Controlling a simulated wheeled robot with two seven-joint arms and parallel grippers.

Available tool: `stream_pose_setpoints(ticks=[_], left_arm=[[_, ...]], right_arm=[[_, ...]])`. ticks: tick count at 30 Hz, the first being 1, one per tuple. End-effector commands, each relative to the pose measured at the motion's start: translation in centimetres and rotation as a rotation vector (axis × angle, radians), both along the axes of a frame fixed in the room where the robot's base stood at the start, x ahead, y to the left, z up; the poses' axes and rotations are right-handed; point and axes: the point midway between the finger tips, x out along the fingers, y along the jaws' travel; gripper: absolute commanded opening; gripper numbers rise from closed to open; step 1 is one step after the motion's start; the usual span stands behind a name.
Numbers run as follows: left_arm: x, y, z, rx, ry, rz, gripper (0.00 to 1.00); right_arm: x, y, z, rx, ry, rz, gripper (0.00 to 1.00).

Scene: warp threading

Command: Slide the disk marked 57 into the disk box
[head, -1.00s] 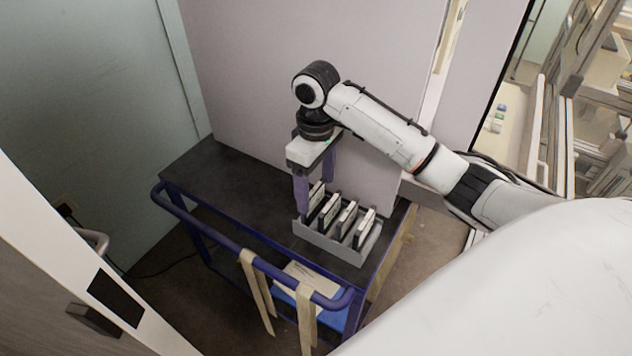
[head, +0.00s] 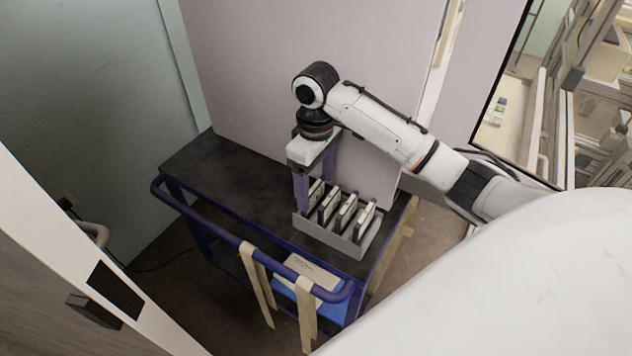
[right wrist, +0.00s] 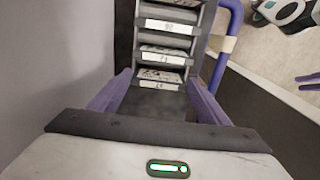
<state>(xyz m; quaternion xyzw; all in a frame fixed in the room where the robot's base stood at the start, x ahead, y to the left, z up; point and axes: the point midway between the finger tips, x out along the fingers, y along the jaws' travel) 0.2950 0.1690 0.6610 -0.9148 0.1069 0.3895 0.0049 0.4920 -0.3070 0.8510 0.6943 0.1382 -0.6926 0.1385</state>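The grey disk box (head: 330,240) stands on the cart top with several upright dark disks with pale labels in its slots, such as this right-hand disk (head: 364,220). In the right wrist view three labelled disks show in a row, the nearest one (right wrist: 160,86) just beyond the fingertips. The labels are upside down and too small to read surely, so I cannot tell which is 57. My right gripper (head: 315,192) points down at the box's left end, fingers apart. It also shows open in the right wrist view (right wrist: 158,95), with a dark surface between the fingers. My left gripper is not in view.
The dark cart (head: 235,180) has a blue rail (head: 215,230) along its front, with beige straps (head: 260,285) hanging from it. Bare cart top lies left of the box. A pale panel (head: 270,70) stands close behind the cart.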

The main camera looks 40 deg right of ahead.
Motion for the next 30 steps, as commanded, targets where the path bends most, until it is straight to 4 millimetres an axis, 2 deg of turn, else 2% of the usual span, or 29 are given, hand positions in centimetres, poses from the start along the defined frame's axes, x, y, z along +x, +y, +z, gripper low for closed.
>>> stream_pose_setpoints(ticks=[1,3,14,20,24,30], left_arm=[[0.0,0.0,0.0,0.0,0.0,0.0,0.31],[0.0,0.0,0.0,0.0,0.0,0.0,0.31],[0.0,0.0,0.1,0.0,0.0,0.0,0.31],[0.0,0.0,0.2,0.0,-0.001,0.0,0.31],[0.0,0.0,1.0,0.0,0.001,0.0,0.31],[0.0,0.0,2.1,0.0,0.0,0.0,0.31]], right_arm=[[0.0,0.0,-0.1,-0.001,0.002,0.0,0.8],[0.0,0.0,-0.1,0.0,0.001,0.0,0.92],[0.0,0.0,0.5,0.0,0.0,0.0,0.92],[0.1,0.0,3.7,0.001,-0.004,0.0,0.92],[0.1,-0.1,7.0,-0.003,-0.003,0.0,0.92],[0.0,-0.1,9.7,-0.003,-0.001,0.0,0.92]])
